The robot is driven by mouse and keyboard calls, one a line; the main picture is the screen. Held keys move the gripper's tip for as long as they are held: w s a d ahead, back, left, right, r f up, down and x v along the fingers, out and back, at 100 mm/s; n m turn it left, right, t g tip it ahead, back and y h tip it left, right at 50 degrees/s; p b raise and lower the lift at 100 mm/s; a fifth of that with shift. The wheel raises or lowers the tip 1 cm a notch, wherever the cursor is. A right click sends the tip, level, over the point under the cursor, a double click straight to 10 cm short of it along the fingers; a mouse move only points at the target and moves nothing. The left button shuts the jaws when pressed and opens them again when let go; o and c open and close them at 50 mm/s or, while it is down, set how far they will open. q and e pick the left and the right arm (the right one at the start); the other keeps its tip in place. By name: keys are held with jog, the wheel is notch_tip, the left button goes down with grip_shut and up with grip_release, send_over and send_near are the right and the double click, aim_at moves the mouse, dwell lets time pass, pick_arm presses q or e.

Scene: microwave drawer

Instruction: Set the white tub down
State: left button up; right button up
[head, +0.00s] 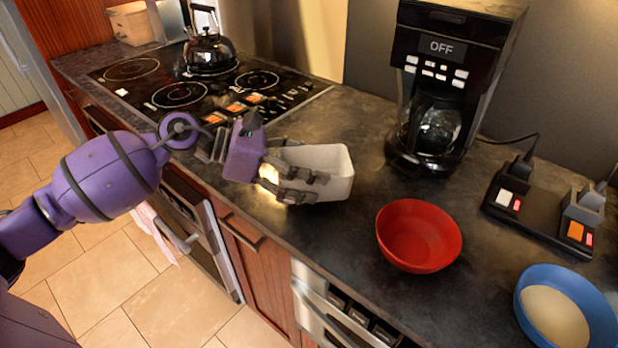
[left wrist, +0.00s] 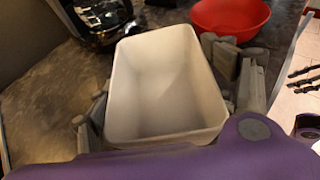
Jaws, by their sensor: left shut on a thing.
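The white tub (head: 325,165) is an open, empty rectangular container at the middle of the counter in the head view. My left gripper (head: 290,182) is shut on it, with fingers on its near and far sides. In the left wrist view the tub (left wrist: 165,85) sits between the two fingers of the left gripper (left wrist: 170,95), its opening facing the camera. The tub is at or just above the counter; I cannot tell whether its base touches.
A red bowl (head: 419,236) stands right of the tub, with a coffee maker (head: 440,90) behind. A blue bowl (head: 566,310) and a black device (head: 540,215) are farther right. A kettle (head: 209,52) stands on the stove (head: 180,93) at left. Counter between tub and coffee maker is clear.

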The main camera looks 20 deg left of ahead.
pick_arm(q)
jog(key=shift+w+f, duration=0.2)
jog(key=shift+f, duration=0.05)
notch_tip(320, 180, down, 3)
jog(key=shift+w+f, duration=0.1)
jog(key=shift+f, duration=0.05)
jog(key=shift+f, duration=0.15)
jog(key=o, duration=1.2)
